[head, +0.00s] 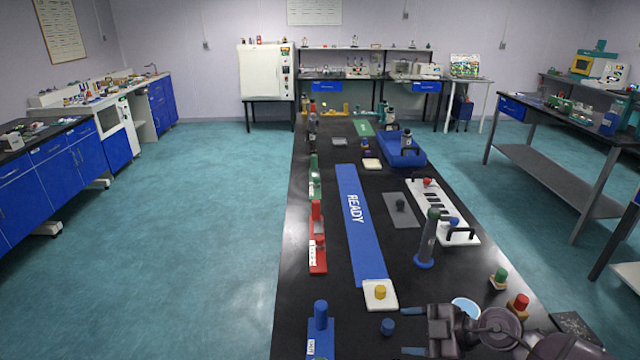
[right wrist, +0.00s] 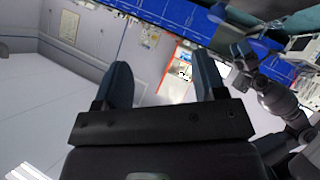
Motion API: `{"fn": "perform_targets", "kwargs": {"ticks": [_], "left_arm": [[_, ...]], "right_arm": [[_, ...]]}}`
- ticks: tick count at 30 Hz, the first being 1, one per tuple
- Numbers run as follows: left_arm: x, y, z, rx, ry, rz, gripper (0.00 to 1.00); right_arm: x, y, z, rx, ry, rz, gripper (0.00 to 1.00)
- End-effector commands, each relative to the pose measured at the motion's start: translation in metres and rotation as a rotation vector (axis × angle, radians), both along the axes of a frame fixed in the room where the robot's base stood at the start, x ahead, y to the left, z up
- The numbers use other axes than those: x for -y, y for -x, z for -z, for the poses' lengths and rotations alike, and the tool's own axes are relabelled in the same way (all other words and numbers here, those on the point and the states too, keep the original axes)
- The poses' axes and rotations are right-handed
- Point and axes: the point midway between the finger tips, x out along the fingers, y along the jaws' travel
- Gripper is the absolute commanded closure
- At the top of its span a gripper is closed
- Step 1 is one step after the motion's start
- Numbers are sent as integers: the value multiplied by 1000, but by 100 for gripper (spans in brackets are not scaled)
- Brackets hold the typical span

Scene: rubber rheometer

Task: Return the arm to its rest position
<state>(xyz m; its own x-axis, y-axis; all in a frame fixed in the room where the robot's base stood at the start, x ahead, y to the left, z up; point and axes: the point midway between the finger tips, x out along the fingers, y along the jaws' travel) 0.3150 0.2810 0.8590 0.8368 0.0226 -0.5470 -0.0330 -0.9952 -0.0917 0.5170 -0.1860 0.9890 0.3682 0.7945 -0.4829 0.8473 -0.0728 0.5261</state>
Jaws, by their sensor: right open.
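My right gripper (head: 412,331) is at the near right of the long black bench in the head view, with its fingers pointing left. Its two blue-tipped fingers are apart and nothing is between them. In the right wrist view the same gripper (right wrist: 160,88) has its two dark fingers spread, with only the distant room behind them. An arm of mine (right wrist: 275,95) shows at the right of that view, and its dark end is too small to read. My left gripper does not show in the head view.
The bench holds a blue READY strip (head: 357,220), a white block with a yellow knob (head: 380,293), a blue-based grey cylinder (head: 426,240), a small blue knob (head: 388,327), a light-blue dish (head: 466,307), and green (head: 500,276) and red (head: 519,304) knobs near my right arm.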

Motion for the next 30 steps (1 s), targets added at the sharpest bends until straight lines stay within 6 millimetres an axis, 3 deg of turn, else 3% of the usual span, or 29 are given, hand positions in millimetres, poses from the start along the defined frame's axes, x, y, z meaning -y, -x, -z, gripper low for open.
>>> {"fn": "perform_targets", "kwargs": {"ticks": [3, 9, 15, 19, 23, 30], "left_arm": [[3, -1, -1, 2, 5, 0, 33], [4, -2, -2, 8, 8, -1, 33], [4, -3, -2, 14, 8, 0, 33], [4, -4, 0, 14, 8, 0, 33], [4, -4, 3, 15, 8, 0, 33], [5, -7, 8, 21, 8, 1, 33]], "right_arm": [[-13, -14, -33, 182, -109, 14, 36], [-16, -27, -71, 421, -265, 167, 36], [6, -30, -75, 513, -340, 460, 36], [29, -21, -54, 463, -338, 675, 36], [51, 2, -15, 325, -318, 876, 36], [77, 85, 72, -82, -380, 1187, 36]]}}
